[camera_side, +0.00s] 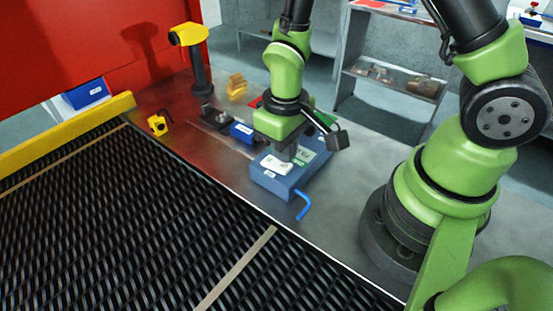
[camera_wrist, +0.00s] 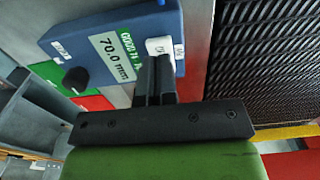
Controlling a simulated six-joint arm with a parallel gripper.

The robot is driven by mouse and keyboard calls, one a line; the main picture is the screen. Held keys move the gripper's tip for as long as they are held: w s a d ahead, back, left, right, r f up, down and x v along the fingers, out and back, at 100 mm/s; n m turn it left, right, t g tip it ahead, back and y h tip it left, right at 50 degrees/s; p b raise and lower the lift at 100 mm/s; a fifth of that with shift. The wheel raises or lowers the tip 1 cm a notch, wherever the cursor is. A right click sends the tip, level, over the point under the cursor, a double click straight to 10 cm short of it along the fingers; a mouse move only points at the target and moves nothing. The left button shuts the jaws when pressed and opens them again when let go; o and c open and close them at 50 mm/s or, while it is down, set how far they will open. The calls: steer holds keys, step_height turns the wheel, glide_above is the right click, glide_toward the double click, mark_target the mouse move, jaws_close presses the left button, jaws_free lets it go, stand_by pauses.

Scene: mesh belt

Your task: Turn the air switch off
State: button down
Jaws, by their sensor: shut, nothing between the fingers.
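A blue box (camera_side: 268,182) stands on the metal table beside the mesh belt. It also shows in the wrist view (camera_wrist: 100,38). On its top is a white switch (camera_side: 276,166), seen in the wrist view (camera_wrist: 158,44) right at my fingertips; the fingers partly hide it. The box also carries a green and white panel reading 70.0 mm (camera_wrist: 118,58) and a black knob (camera_wrist: 76,80). My gripper (camera_side: 284,158) points down at the switch end of the box, shut and empty. I cannot tell whether the fingertips touch the switch, or which way it is tipped.
A blue hose (camera_side: 303,206) bends out from the box's near side. The black mesh belt (camera_side: 130,210) fills the left foreground. A yellow-headed scanner post (camera_side: 196,60), a small yellow item (camera_side: 157,124) and a second blue item (camera_side: 242,131) stand behind. The table right of the box is clear.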

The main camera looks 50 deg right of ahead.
steer(key=shift+f, duration=1.15)
stand_by(0.4)
steer(key=shift+r, duration=3.5)
steer(key=shift+r, duration=0.3)
step_height(320, 180, up, 7)
steer(key=m+t, duration=0.1)
steer(key=t, duration=0.1)
glide_above(284, 166)
steer(key=s+d+r+m+t+y, duration=0.1)
steer(key=s+r+t, duration=0.4)
steer(key=s+r, duration=0.5)
steer(key=shift+d+r+m+y, duration=0.25)
steer(key=shift+r+m+y, duration=0.3)
steer(key=shift+m, duration=0.45)
